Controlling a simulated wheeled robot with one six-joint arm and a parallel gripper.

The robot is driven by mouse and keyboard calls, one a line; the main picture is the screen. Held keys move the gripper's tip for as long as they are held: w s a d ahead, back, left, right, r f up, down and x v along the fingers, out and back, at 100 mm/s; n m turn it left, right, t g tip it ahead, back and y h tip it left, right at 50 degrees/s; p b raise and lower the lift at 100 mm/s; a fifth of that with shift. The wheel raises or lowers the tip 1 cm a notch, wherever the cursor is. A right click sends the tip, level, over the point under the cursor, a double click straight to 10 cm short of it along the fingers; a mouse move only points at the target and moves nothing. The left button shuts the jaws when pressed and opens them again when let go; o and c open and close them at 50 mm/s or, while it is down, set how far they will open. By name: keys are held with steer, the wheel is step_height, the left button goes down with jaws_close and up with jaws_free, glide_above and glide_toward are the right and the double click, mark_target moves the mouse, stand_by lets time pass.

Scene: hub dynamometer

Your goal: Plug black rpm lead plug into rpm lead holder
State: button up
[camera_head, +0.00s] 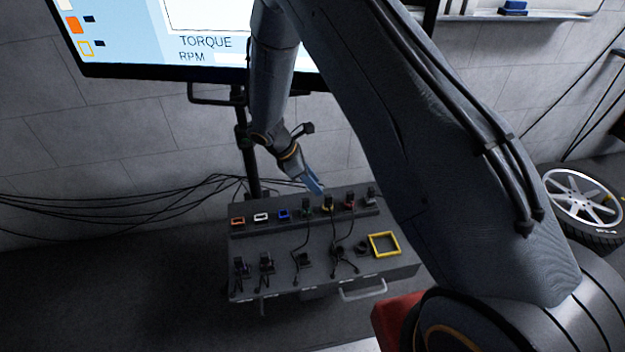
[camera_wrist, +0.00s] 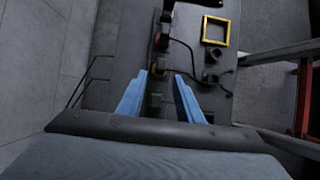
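My gripper (camera_head: 315,186) has blue fingers and reaches down above the back rail of a dark bench. In the wrist view my gripper (camera_wrist: 160,75) is open, its fingers apart. A green-marked socket or plug (camera_wrist: 155,101) shows between the fingers, with a yellow-ringed black plug (camera_wrist: 159,70) just past the fingertips. Whether they touch it I cannot tell. In the head view the rail holds green-marked (camera_head: 306,212), yellow-marked (camera_head: 328,204) and red-marked (camera_head: 350,201) black plugs. No label shows which is the rpm lead plug or its holder.
Orange (camera_head: 238,221), white (camera_head: 261,217) and blue (camera_head: 284,214) framed sockets sit on the rail's left. Several black pieces with leads stand along the bench front, near a yellow square frame (camera_head: 384,244). A screen (camera_head: 205,50) reading TORQUE and RPM hangs behind. A wheel (camera_head: 583,205) lies right.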

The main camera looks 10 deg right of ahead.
mark_target(325, 196)
steer(key=shift+b+x, duration=1.95)
steer(key=shift+x, duration=2.3)
jaws_close()
steer(key=shift+r, duration=0.1)
steer(key=shift+r+p, duration=1.35)
steer(key=shift+r, duration=0.7)
